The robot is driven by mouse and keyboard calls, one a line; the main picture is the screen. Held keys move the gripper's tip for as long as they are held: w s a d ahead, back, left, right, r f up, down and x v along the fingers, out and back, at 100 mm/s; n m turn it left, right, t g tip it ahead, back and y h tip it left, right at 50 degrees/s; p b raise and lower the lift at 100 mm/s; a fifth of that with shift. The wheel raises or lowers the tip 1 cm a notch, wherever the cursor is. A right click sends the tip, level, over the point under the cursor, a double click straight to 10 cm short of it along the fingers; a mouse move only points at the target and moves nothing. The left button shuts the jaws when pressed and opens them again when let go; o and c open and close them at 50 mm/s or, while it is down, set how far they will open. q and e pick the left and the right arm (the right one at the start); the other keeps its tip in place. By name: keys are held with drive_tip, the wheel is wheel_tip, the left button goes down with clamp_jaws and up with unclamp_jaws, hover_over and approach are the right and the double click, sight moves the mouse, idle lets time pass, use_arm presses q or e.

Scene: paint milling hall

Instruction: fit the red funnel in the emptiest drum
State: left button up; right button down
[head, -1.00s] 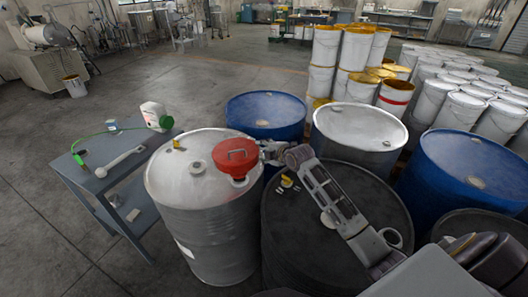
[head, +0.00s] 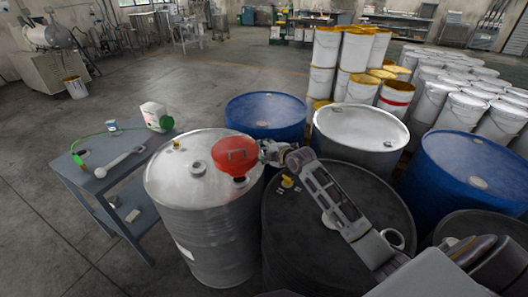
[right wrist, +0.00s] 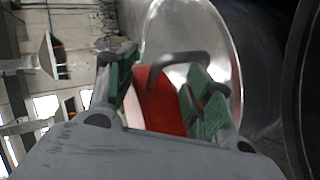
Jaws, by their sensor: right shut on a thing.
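The red funnel (head: 237,153) is over the right part of the near silver drum's top (head: 205,220). I cannot tell whether it touches the lid. My right gripper (head: 262,151) is shut on the funnel's right side. In the right wrist view the gripper (right wrist: 160,88) has its green-padded fingers either side of the red funnel (right wrist: 160,105). The silver lid has a bung fitting (head: 198,168) left of the funnel and a yellow cap (head: 177,144) farther back. A black drum (head: 385,185) stands right of it, under my right arm. Drum fill levels are hidden. My left gripper is not in view.
Behind are a blue drum (head: 265,108) and another silver drum (head: 360,125); a large blue drum (head: 475,170) is right. A grey cart (head: 95,185) at left carries a white bottle (head: 152,114) and a pale tool (head: 118,162). Stacked pails (head: 340,50) stand behind. Floor behind the cart is clear.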

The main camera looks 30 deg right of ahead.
drive_tip(key=shift+s+d+f, duration=0.1)
drive_tip(key=shift+s+f, duration=0.2)
drive_tip(key=shift+f, duration=0.5)
idle(0.9)
drive_tip(key=shift+f+b, duration=0.6)
drive_tip(key=shift+f, duration=0.5)
idle(0.8)
drive_tip(key=c, duration=0.6)
unclamp_jaws()
drive_tip(key=shift+o, duration=0.4)
drive_tip(key=shift+f, duration=0.15)
drive_tip(key=shift+s, duration=0.15)
drive_tip(key=v, duration=1.1)
drive_tip(key=shift+s+r, duration=0.3)
drive_tip(key=shift+d, duration=0.1)
